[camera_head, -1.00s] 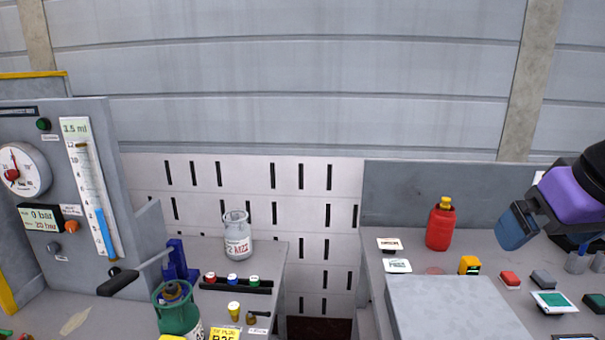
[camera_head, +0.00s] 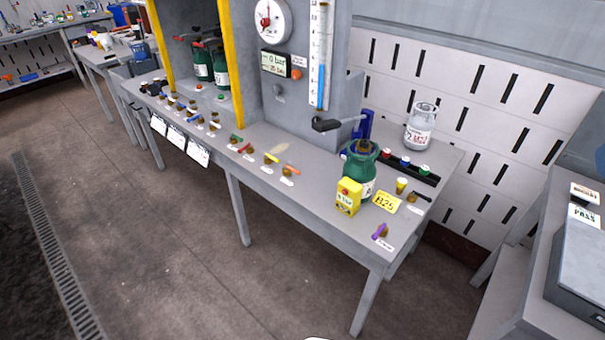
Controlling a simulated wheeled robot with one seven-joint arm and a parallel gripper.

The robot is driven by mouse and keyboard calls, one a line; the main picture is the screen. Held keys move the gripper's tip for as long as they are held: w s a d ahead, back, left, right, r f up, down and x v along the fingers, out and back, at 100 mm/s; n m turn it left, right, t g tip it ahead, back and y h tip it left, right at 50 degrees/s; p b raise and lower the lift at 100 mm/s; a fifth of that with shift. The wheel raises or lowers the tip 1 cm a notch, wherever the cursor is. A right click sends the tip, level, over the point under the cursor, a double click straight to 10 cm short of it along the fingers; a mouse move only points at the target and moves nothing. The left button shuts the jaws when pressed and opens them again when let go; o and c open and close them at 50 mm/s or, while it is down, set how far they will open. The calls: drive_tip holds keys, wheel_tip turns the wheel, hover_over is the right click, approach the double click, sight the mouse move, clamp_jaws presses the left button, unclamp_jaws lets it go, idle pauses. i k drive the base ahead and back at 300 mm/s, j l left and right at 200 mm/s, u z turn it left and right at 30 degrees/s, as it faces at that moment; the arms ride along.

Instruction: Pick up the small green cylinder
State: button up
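A small green cylinder (camera_head: 354,173) with a collar and a brown valve top stands upright on the grey workbench (camera_head: 318,212), near its right end. Its front is partly hidden by a yellow box. Two more green cylinders (camera_head: 202,66) stand in the yellow-edged rack further left. Nothing of mine is near the green cylinder.
A yellow box (camera_head: 348,196), a yellow B25 card (camera_head: 386,202) and a small yellow cup (camera_head: 402,185) crowd the cylinder. A black lever (camera_head: 326,125) and blue stand (camera_head: 363,125) are behind. A white-grey cylinder (camera_head: 421,128) stands back right. The floor (camera_head: 150,260) in front is clear.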

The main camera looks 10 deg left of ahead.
sight(360, 168)
drive_tip(key=u, duration=0.4)
drive_tip(key=i+j+z, duration=0.65)
drive_tip(key=i+j, duration=0.2)
drive_tip(key=i, duration=0.1)
